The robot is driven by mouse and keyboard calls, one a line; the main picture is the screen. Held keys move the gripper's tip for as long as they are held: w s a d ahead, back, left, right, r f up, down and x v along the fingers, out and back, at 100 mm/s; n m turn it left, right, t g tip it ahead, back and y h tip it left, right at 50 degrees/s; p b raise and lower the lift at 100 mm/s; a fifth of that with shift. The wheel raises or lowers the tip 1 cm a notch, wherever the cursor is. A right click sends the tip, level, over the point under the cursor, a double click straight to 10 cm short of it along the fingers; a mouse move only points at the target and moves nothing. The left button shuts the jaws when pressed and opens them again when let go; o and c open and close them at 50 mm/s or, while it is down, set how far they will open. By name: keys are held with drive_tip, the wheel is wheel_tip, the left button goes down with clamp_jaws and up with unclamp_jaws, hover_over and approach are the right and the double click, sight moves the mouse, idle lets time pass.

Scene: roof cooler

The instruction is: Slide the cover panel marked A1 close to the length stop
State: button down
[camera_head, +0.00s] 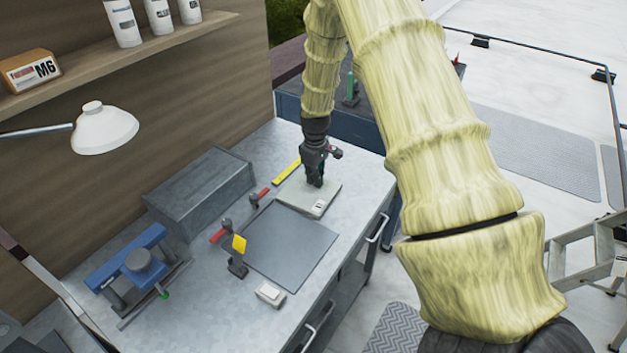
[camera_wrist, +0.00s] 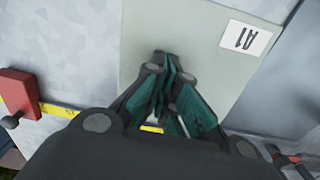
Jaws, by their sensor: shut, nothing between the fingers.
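The cover panel (camera_head: 296,193) is a pale grey-green sheet lying flat on the metal bench. Its white A1 label (camera_wrist: 244,38) shows at the upper right in the wrist view and near the panel's front edge in the head view. My gripper (camera_head: 316,184) points down over the panel, with its fingers shut and empty. I cannot tell whether the fingertips touch the panel. A red block with a dark knob (camera_wrist: 20,92) stands on the bench by the yellow rule (camera_wrist: 62,110), apart from the panel. It looks like the length stop, but no marking shows.
A dark flat sheet (camera_head: 288,245) lies in front of the panel. Red-handled clamps (camera_head: 260,195), a small post with a yellow flag (camera_head: 238,260), a white block (camera_head: 270,294) and a grey box (camera_head: 202,190) are to the left. The bench's front edge is close by on the right.

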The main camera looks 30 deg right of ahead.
drive_tip(key=shift+w+d, duration=0.55)
drive_tip(key=shift+d, duration=0.7)
drive_tip(key=shift+w+d, duration=0.6)
drive_tip(key=shift+d, duration=0.7)
drive_tip(key=shift+w+d, duration=0.55)
drive_tip(key=shift+d, duration=0.7)
drive_tip(key=shift+d, duration=0.15)
drive_tip(key=shift+w+d+b, duration=0.2)
drive_tip(key=shift+w+d, duration=0.15)
drive_tip(key=shift+d, duration=0.3)
drive_tip(key=shift+w+d+b, duration=0.2)
drive_tip(key=shift+w+d, duration=0.1)
drive_tip(key=shift+d, duration=0.3)
drive_tip(key=shift+w+d+f+b, duration=0.15)
drive_tip(key=shift+w+d, duration=0.2)
drive_tip(key=shift+d, duration=0.35)
drive_tip(key=shift+w+d+r+b, duration=0.1)
drive_tip(key=shift+w+d, duration=0.2)
drive_tip(key=shift+d, duration=0.45)
drive_tip(key=shift+w+d+f+b, duration=0.15)
drive_tip(key=shift+w+d, duration=0.2)
drive_tip(key=shift+d, duration=0.35)
drive_tip(key=shift+w+d+r, duration=0.1)
drive_tip(key=shift+d, duration=0.1)
drive_tip(key=shift+w+d+b, duration=0.25)
drive_tip(key=shift+w+d, duration=0.1)
drive_tip(key=shift+d, duration=0.4)
drive_tip(key=shift+w+d+b, duration=0.2)
drive_tip(key=shift+w+d, duration=0.1)
drive_tip(key=shift+d, duration=0.45)
